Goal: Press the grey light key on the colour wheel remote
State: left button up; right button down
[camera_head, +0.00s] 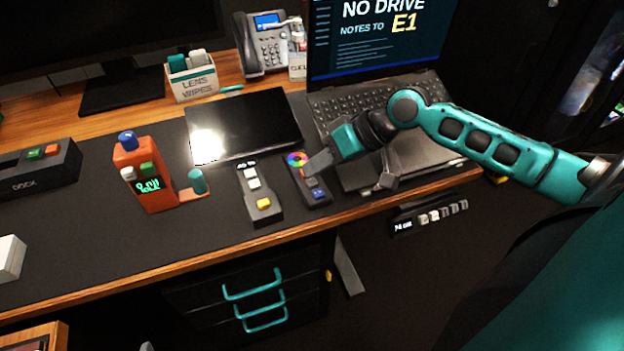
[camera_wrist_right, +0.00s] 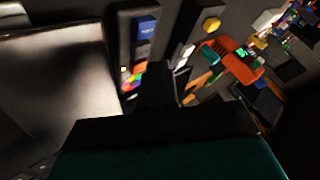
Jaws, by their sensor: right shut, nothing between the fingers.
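The colour wheel remote (camera_head: 319,201) is a dark slab on the desk mat, left of the laptop. Its round rainbow wheel is at the far end and a blue key at the near end. In the right wrist view the remote (camera_wrist_right: 124,45) shows the blue key, a dim grey key (camera_wrist_right: 143,51), an orange key and part of the wheel beside the dark fingers (camera_wrist_right: 155,82). I cannot tell whether the fingertips touch it. My left gripper is out of view.
A second remote (camera_head: 247,182) with pale keys and a yellow key lies just left. A black tablet (camera_head: 255,120) lies behind, and the laptop (camera_head: 430,95) is under my right arm. An orange device (camera_head: 150,190) stands further left.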

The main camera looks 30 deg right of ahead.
dwell(0.4)
jog(key=shift+f, duration=0.45)
jog(key=shift+f, duration=0.4)
dwell(0.5)
jog(key=shift+r+p, duration=0.25)
jog(key=shift+p, duration=0.25)
jog(key=shift+r+p, duration=0.6)
jog(key=shift+p, duration=0.25)
